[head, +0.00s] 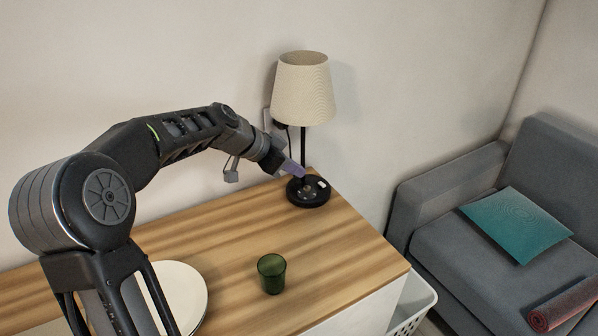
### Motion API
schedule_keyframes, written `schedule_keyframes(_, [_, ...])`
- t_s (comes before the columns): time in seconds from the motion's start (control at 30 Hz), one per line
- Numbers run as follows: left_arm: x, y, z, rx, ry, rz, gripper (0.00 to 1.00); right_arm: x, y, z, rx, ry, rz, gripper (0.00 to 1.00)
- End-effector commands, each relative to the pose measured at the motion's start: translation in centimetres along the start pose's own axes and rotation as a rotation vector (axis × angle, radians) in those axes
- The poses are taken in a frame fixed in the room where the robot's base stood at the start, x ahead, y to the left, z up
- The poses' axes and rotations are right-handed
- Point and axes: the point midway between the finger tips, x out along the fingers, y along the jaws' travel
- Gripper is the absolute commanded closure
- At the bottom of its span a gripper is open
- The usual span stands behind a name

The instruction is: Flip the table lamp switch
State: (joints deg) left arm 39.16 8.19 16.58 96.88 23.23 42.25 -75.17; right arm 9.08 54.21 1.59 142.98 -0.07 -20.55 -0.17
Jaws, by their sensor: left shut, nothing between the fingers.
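The table lamp has a cream shade (304,88), a thin dark stem and a round black base (308,194). It stands upright near the back right corner of the wooden cabinet top. A small white piece, which looks like the switch (322,184), shows on the right of the base. My left gripper (301,174) is shut and empty, its purple-grey fingertips over the back left of the base, close to the stem. I cannot tell whether the tips touch the lamp. My right gripper is not in view.
A green glass (271,273) stands on the wooden top (225,255), near the front. A white plate (182,291) lies left of it, partly behind my arm. A white basket (413,304) and a grey sofa (440,215) are to the right. The wall is close behind the lamp.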

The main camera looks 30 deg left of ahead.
Motion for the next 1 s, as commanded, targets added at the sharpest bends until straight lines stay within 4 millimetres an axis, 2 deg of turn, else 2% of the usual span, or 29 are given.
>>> schedule_keyframes(0.23, [-0.3,-0.1,-0.2,-0.009,0.0,0.006,1.0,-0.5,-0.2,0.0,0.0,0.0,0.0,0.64])
schedule_keyframes(0.53, [-2.5,-0.7,-0.9,-0.124,0.001,0.108,1.0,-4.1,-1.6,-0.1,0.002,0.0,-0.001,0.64])
schedule_keyframes(1.0, [-2.1,-0.6,-0.6,-0.136,0.003,0.121,1.0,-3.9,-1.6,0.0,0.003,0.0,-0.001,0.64])
